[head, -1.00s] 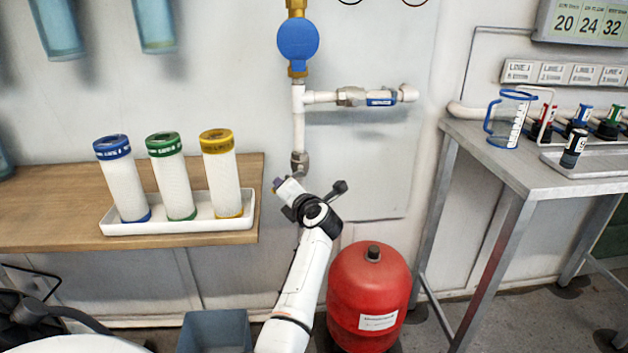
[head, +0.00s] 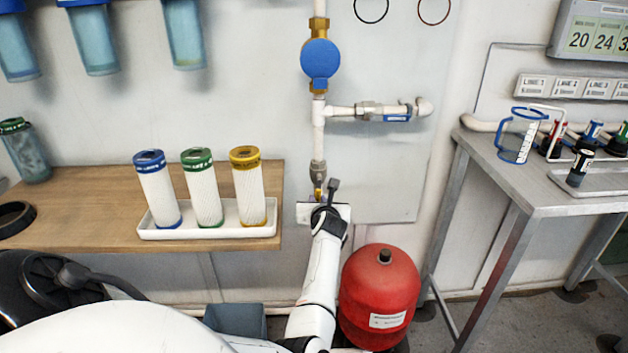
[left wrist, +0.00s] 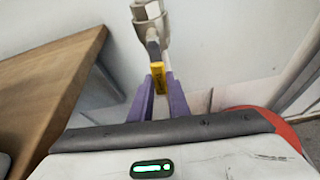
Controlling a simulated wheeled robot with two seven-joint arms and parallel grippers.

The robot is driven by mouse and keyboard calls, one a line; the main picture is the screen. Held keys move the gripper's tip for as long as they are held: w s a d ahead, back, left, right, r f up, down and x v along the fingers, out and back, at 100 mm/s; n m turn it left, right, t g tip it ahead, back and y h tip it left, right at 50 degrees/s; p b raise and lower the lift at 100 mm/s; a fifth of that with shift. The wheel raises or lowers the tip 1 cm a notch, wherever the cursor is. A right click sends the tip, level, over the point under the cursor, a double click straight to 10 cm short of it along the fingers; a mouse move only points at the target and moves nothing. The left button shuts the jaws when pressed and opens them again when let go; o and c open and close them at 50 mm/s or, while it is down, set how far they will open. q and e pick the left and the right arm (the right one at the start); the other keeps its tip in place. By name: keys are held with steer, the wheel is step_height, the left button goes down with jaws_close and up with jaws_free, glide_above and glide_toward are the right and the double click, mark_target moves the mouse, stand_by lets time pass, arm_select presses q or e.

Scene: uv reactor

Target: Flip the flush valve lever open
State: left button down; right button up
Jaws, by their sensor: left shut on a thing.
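The flush valve (head: 317,171) is a metal fitting at the bottom end of the white vertical pipe; it also shows at the top of the left wrist view (left wrist: 150,20). Its yellow-ended lever (left wrist: 158,78) hangs downward below the valve body. My left gripper (left wrist: 161,92) has its purple fingers on either side of the yellow lever end and is shut on it. In the head view the left gripper (head: 321,200) is just under the valve, and its own body hides most of the fingers. My right gripper is not in view.
A blue-handled valve (head: 396,117) sits on the side branch, below a blue round gauge (head: 320,58). A red tank (head: 380,290) stands below right. A wooden bench (head: 100,215) with a white tray (head: 205,232) of three cartridges is left. A metal table (head: 530,190) is right.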

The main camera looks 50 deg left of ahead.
arm_select(q)
steer(key=shift+w+d+n+p, duration=0.15)
steer(key=shift+d+n+p, duration=0.05)
steer(key=shift+n+p, duration=0.15)
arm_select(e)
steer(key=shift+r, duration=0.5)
arm_select(q)
steer(key=shift+w+d, duration=0.1)
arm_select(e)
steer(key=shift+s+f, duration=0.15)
arm_select(q)
steer(key=c, duration=1.7)
jaws_free()
